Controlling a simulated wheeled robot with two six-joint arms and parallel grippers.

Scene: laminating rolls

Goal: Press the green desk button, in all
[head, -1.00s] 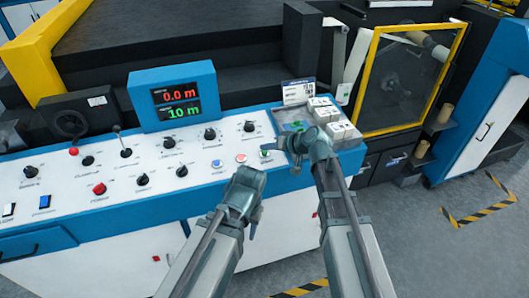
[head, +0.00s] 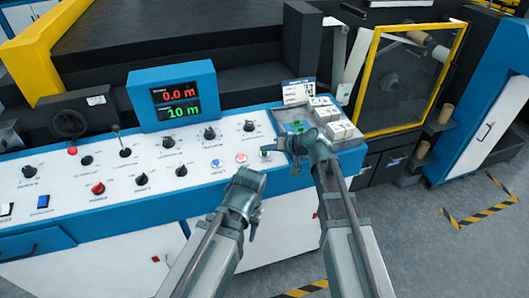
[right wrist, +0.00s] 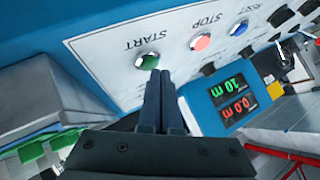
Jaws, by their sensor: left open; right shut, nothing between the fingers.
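The green START button (head: 265,153) sits at the right end of the button row on the white control panel (head: 215,166). It also shows in the right wrist view (right wrist: 148,60), in a metal ring beside its START label. My right gripper (head: 283,146) is shut and empty. In the right wrist view its closed fingertips (right wrist: 159,74) are just below the button in the picture; I cannot tell whether they touch it. My left gripper (head: 255,218) is open and empty, in front of the panel's blue front edge, apart from the button.
A red STOP button (head: 241,158) and a blue RESET button (head: 216,163) sit left of the green one. A display (head: 174,97) reads 0.0 m and 10 m.

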